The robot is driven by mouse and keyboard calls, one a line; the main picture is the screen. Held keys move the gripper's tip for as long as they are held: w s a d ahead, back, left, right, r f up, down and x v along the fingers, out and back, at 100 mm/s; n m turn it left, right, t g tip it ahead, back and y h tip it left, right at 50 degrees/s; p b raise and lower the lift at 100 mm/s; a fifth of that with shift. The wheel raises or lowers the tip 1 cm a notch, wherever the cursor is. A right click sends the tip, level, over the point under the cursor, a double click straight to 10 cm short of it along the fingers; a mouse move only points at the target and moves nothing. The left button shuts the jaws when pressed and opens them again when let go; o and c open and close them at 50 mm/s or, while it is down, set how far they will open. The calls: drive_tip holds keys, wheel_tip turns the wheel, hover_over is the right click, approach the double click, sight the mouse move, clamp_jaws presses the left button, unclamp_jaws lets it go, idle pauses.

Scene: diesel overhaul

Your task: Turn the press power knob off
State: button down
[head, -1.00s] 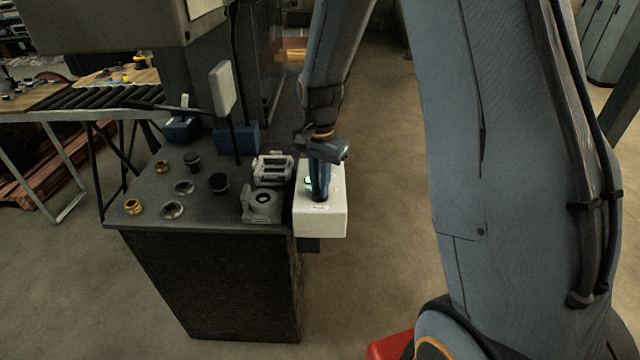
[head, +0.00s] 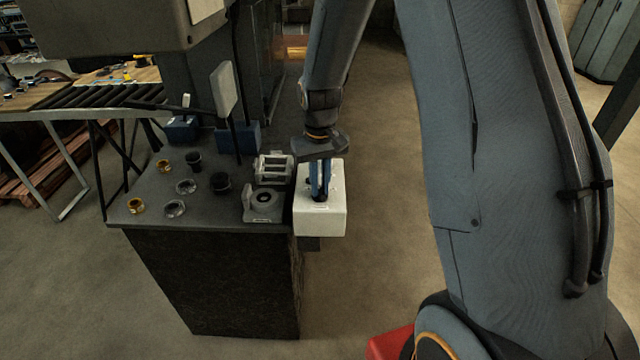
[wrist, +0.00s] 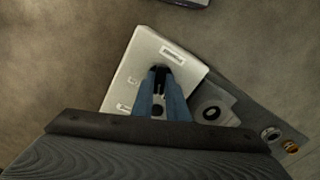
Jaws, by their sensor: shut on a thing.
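The white press control box (head: 320,222) sits at the right end of the grey bench. My gripper (head: 320,197) points down onto its top, its blue fingers shut on the small black power knob (head: 320,199). In the wrist view the knob (wrist: 161,70) shows dark between the fingertips, partly hidden by them. A small dark round spot (head: 308,181), seemingly the indicator lamp, lies on the box beside the fingers and shows no green. The box's printed labels (wrist: 172,56) are too small to read.
A grey round-bored fixture (head: 263,203) and a slotted grey block (head: 273,168) stand close left of the box. Several rings and black cups lie farther left on the bench (head: 215,222).

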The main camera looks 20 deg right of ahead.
drive_tip(key=shift+w+n, duration=0.1)
drive_tip(key=shift+n, duration=2.1)
drive_tip(key=shift+r, duration=0.1)
drive_tip(key=c, duration=1.7)
unclamp_jaws()
drive_tip(key=shift+c, duration=0.2)
drive_tip(key=shift+r+b, duration=0.9)
drive_tip(key=shift+r, duration=2.95)
